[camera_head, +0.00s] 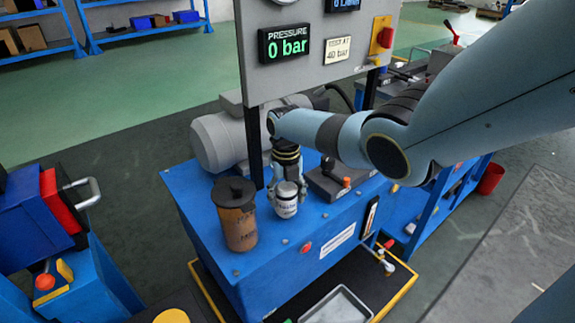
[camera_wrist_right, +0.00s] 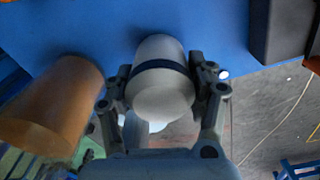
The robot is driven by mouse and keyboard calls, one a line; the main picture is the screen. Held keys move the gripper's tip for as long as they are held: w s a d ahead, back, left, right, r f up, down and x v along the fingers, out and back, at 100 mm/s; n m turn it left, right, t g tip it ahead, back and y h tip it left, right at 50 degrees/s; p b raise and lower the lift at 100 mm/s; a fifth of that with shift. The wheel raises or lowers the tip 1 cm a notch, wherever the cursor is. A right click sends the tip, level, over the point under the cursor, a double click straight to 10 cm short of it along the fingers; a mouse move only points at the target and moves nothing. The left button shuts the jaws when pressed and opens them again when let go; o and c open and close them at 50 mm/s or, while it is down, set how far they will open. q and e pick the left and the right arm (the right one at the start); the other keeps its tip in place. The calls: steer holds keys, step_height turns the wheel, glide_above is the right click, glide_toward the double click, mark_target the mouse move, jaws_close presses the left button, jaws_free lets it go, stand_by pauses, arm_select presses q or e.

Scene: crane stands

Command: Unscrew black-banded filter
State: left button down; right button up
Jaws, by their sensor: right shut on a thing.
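The black-banded filter (camera_head: 286,203) is a pale canister with a dark band, upright at the front part of the blue power unit's top (camera_head: 330,210). My right gripper (camera_head: 289,187) comes down from above, its fingers on either side of the filter. In the right wrist view the filter (camera_wrist_right: 162,85) sits between the two fingers (camera_wrist_right: 160,90), with the black band around its upper part. The gripper is shut on it. Whether the filter's far end is still seated is hidden. My left gripper does not show.
A brown canister with a black cap (camera_head: 236,222) stands just left of the filter. A grey gauge panel (camera_head: 290,55) reads 0 bar behind it. A grey motor (camera_head: 218,140) is at the back left. A grey tray (camera_head: 338,306) lies below the front edge.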

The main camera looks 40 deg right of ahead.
steer(key=o, duration=1.5)
steer(key=shift+c, duration=0.7)
